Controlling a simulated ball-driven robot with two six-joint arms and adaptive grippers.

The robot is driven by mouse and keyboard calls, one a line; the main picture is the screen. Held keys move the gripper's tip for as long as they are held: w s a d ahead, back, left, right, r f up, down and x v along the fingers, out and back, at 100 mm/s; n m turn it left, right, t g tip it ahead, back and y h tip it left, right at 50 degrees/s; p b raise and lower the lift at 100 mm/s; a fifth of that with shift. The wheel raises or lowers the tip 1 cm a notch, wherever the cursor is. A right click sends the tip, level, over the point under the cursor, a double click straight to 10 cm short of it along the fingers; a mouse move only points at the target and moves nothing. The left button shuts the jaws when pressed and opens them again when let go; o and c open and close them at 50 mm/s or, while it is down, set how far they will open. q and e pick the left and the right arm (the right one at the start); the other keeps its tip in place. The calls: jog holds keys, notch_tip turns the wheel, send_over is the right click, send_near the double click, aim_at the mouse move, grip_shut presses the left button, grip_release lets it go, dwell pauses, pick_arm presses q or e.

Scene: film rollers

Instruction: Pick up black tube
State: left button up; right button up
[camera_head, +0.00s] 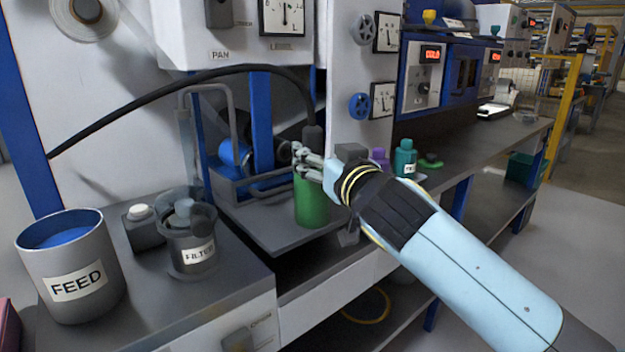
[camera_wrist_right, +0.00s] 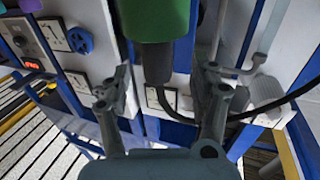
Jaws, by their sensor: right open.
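The black tube (camera_head: 190,76) arches from the left over to the right and comes down at a dark cylindrical piece (camera_head: 312,138) on top of a green bottle (camera_head: 312,200). My right gripper (camera_head: 304,162) is at the top of the bottle, and its fingers partly cover that area. In the right wrist view, the open fingers (camera_wrist_right: 161,84) stand on either side of the dark piece (camera_wrist_right: 156,62), with gaps showing. The green bottle (camera_wrist_right: 155,18) is at the top there, and the black tube (camera_wrist_right: 245,117) curves off to the right. My left gripper is not in view.
A FEED bucket (camera_head: 70,300) and a FILTER cup (camera_head: 197,255) stand at the left front. A metal tube frame (camera_head: 232,110) is behind the bottle. A teal bottle (camera_head: 405,160) and a purple one (camera_head: 380,157) stand to the right. The bench beyond is mostly clear.

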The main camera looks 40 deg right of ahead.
jog(key=x, duration=0.5)
jog(key=shift+w+d+f, duration=0.15)
jog(key=shift+w+d, duration=0.05)
jog(key=shift+d, duration=0.05)
jog(key=c, duration=1.2)
notch_tip(320, 180, up, 12)
jog(key=p, duration=0.4)
jog(key=shift+f, duration=0.15)
jog(key=shift+c, duration=0.2)
notch_tip(320, 180, up, 7)
jog(key=p, duration=0.6)
send_over(316, 150)
jog(key=w, duration=0.2)
notch_tip(316, 150, up, 6)
jog(key=p, duration=0.6)
jog(key=shift+d+r+p, duration=0.2)
jog(key=shift+d+p, duration=0.05)
jog(key=shift+p, duration=0.1)
jog(key=shift+s, duration=0.1)
